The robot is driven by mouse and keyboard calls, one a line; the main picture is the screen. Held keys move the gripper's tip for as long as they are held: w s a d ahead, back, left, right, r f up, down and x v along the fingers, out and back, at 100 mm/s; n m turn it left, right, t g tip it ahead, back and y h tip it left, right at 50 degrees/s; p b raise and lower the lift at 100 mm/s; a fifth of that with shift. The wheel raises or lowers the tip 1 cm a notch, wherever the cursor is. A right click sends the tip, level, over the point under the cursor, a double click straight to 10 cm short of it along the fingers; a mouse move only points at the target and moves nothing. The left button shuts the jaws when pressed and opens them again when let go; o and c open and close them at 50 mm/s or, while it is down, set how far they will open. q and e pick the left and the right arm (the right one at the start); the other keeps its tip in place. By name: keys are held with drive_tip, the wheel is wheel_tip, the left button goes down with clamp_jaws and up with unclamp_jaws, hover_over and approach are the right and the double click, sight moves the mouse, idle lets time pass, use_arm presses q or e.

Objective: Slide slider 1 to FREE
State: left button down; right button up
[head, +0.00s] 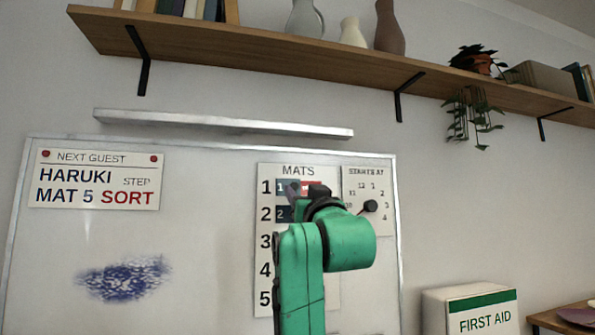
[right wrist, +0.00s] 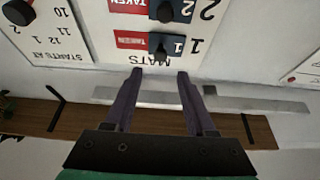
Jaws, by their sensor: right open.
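The MATS panel (head: 268,170) hangs on the whiteboard with numbered rows. Slider 1 (right wrist: 180,45) is the dark blue plate in the top row, with a black knob (right wrist: 158,43). A red TAKEN label (right wrist: 130,40) shows beside it, on the side away from the number 1. In the head view my right gripper (head: 298,190) is in front of the top rows and partly hides them. In the right wrist view my right gripper (right wrist: 160,72) is open and empty, its fingertips just short of the knob and lined up on either side of it. My left gripper is out of view.
Slider 2 (right wrist: 190,12), with its own knob and red TAKEN label, sits in the adjacent row. A STARTS AT dial (head: 369,206) is to the right of the panel. A metal ledge (head: 220,123) and a wooden shelf (head: 250,55) run above the whiteboard.

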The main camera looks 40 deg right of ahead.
sight(295, 188)
drive_tip(key=p+x, duration=0.1)
drive_tip(key=x, duration=0.2)
drive_tip(key=f+p+x, duration=0.1)
drive_tip(key=x, duration=0.2)
drive_tip(key=shift+w+d, duration=0.2)
drive_tip(key=shift+w, duration=0.05)
drive_tip(key=shift+s+a+r, duration=0.1)
drive_tip(key=shift+s+a, duration=0.25)
drive_tip(key=shift+s, duration=0.1)
drive_tip(key=c, duration=0.4)
clamp_jaws()
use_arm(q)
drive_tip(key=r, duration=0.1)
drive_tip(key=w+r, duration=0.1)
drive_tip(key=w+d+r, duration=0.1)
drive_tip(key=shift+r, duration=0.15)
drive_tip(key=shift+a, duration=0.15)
